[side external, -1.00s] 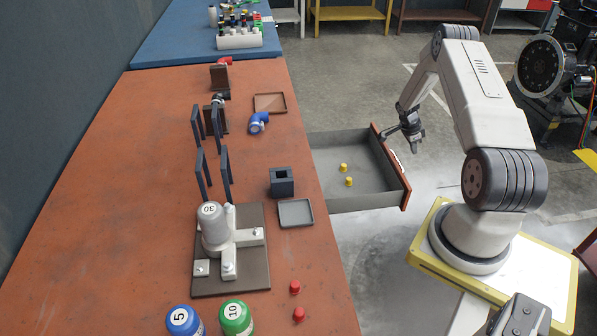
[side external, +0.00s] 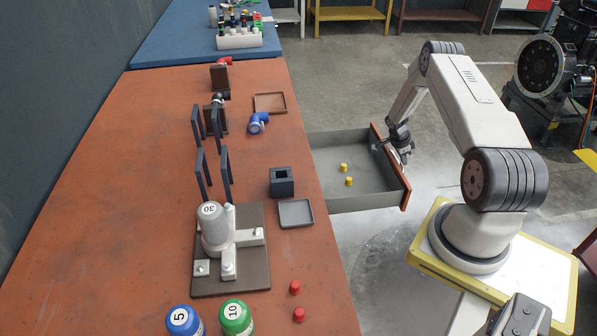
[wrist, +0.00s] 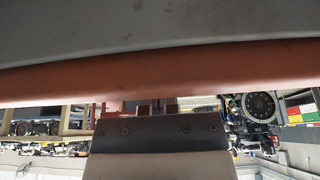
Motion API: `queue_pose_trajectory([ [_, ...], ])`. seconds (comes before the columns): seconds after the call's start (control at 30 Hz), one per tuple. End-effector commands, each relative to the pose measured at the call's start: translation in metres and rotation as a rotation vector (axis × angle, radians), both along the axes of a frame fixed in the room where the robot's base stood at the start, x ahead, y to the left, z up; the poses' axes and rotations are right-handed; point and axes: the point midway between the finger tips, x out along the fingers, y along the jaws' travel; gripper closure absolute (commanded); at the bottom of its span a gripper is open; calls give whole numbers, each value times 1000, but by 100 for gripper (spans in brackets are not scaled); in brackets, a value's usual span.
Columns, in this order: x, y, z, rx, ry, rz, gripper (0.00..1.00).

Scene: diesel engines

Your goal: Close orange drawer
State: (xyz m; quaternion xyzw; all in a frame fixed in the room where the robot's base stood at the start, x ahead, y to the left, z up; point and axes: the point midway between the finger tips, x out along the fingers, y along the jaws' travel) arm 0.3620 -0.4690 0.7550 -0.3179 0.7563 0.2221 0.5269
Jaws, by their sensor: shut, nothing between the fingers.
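The orange drawer (side external: 406,193) is pulled out from the right side of the orange workbench, with a grey inside and an orange-brown front. It also shows in the wrist view as an orange band (wrist: 60,86) across the picture. Two small yellow pieces (side external: 348,181) lie in it. My gripper (side external: 405,158) is shut and empty, pointing down at the outer side of the drawer front, near its middle. In the wrist view, the fingers (wrist: 158,107) are close to the orange front; whether they touch it is unclear. The gripper hides the drawer's handle.
The workbench (side external: 110,200) carries a grey engine part on a dark base (side external: 245,280), dark upright plates (side external: 200,175), a blue elbow (side external: 258,122), trays and numbered bottles (side external: 236,318). Floor is clear between the drawer and my base.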

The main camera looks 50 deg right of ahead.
Motion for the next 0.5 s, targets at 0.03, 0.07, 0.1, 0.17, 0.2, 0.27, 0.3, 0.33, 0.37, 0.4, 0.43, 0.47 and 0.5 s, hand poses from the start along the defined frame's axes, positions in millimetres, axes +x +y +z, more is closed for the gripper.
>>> queue_pose_trajectory([
  [0.03,0,0,0,0,0,0,100],
  [0.07,0,0,0,0,0,0,100],
  [0.1,0,0,0,0,0,0,100],
  [0.17,0,0,0,0,0,0,100],
  [0.2,1,1,0,0,0,1,100],
  [0.27,4,4,0,0,0,2,100],
  [0.3,7,6,0,0,0,3,100],
  [0.33,10,9,0,0,0,3,100],
  [0.37,13,12,0,0,0,4,100],
  [0.4,19,17,0,0,-1,4,100],
  [0.43,23,21,0,0,-1,6,100],
  [0.47,27,25,0,0,-1,6,100],
  [0.5,33,32,0,0,-1,7,100],
])
